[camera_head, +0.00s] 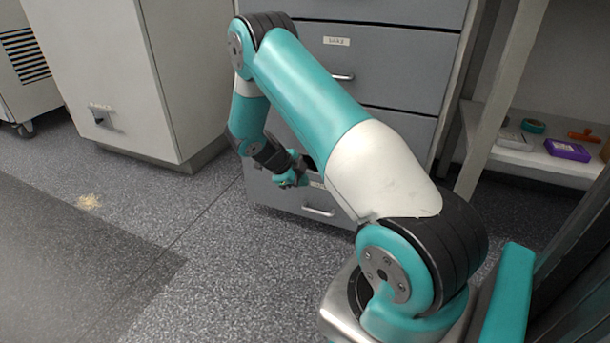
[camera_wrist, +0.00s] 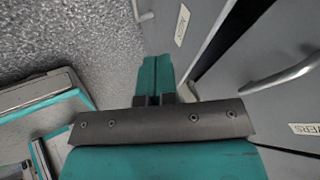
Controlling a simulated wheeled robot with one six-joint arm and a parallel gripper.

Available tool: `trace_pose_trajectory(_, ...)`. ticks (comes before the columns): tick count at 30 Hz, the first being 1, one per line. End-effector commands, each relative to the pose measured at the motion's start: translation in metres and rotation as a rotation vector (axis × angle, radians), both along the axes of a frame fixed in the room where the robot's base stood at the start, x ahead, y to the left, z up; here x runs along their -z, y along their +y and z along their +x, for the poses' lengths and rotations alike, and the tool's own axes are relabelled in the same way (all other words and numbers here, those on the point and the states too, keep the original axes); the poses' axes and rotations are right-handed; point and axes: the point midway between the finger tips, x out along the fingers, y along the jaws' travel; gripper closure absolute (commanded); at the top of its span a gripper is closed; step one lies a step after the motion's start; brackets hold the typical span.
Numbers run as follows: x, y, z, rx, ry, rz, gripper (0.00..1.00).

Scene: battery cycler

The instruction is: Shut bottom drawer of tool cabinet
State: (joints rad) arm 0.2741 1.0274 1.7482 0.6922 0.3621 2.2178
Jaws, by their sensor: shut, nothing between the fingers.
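The grey tool cabinet (camera_head: 390,55) stands behind my arm in the head view. Its bottom drawer (camera_head: 275,200), with a bar handle (camera_head: 318,211), is low near the floor. In the wrist view the bottom drawer's front (camera_wrist: 201,22) carries a white label, and a dark gap runs between it and the drawer above. The drawer seems to stand out a little; how far I cannot tell. My gripper (camera_head: 290,180) is low at the drawer's upper left part. Its fingers (camera_wrist: 155,62) are shut together and empty. I cannot tell whether they touch the drawer.
A white cabinet (camera_head: 125,70) stands at the left. A shelf (camera_head: 530,158) at the right holds a purple box (camera_head: 567,150) and other small items. Speckled floor (camera_head: 210,260) in front of the drawers is clear, with a small tan patch (camera_head: 88,201) at the left.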

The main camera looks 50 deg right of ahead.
Motion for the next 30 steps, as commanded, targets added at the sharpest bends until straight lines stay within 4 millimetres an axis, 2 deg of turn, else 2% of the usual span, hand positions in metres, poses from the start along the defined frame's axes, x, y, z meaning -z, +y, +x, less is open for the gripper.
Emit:
trace_pose_trajectory(1, -0.022, 0.007, 0.005, -0.003, -0.004, -0.002, 1.0)
trace_pose_trajectory(6, -0.048, 0.03, 0.014, -0.006, -0.002, -0.002, 1.0)
trace_pose_trajectory(12, -0.065, 0.044, 0.019, -0.003, -0.002, -0.002, 1.0)
trace_pose_trajectory(16, -0.072, 0.043, 0.015, -0.003, 0.003, -0.005, 1.0)
trace_pose_trajectory(22, -0.08, 0.028, -0.018, -0.003, 0.014, -0.014, 1.0)
trace_pose_trajectory(30, -0.075, 0.02, -0.068, -0.002, 0.006, -0.005, 1.0)
